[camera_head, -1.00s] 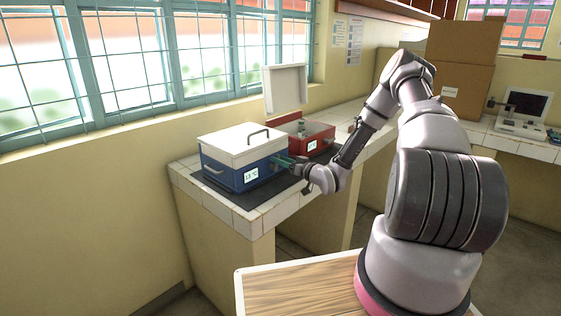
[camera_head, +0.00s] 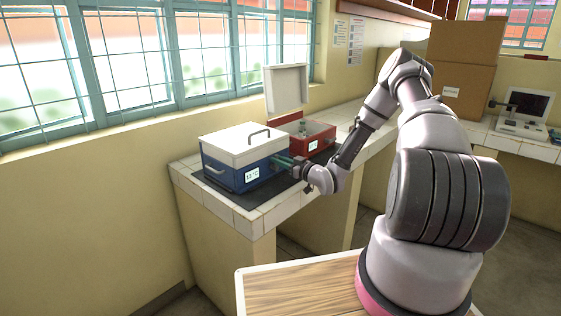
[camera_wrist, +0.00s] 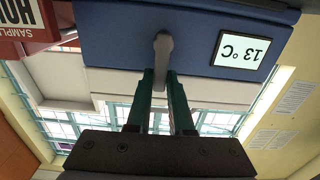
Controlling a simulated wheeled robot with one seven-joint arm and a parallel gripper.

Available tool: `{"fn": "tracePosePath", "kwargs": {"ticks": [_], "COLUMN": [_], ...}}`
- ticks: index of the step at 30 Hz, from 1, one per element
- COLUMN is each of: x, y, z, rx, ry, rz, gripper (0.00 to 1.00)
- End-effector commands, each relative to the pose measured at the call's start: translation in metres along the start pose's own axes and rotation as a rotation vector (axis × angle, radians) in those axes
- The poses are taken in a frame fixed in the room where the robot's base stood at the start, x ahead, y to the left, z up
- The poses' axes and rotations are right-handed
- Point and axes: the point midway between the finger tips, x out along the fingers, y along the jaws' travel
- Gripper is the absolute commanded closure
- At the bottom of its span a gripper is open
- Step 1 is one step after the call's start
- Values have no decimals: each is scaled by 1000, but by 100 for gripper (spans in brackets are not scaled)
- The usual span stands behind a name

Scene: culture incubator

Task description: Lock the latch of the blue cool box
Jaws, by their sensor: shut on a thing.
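The blue cool box (camera_head: 232,174) stands on a dark mat on the tiled counter, its white lid (camera_head: 241,143) down. In the wrist view its blue front (camera_wrist: 120,38) fills the top, upside down, with a display reading 13 °C (camera_wrist: 241,50). A grey latch lever (camera_wrist: 163,48) sits on that face. My gripper (camera_head: 280,162) is at the box's right side. In the wrist view its green fingers (camera_wrist: 163,78) are shut on the lower end of the latch lever. Whether the latch is locked cannot be told.
A red box (camera_head: 315,137) with its white lid (camera_head: 286,88) raised stands just behind the blue one. Cardboard boxes (camera_head: 462,75) and a device with a screen (camera_head: 525,108) are farther right on the counter. A wooden tabletop (camera_head: 300,290) is in front.

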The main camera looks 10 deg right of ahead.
Motion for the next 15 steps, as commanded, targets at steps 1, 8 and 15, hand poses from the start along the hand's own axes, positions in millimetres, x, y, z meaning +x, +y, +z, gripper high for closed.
{"fn": "tracePosePath", "kwargs": {"ticks": [1, 8, 15], "x": [-1, -1, -1], "y": [0, 0, 0], "z": [1, 1, 1], "rx": [-7, -7, -7], "ry": [-3, -3, -2], "rz": [0, 0, 0], "gripper": [100, 100, 50]}}
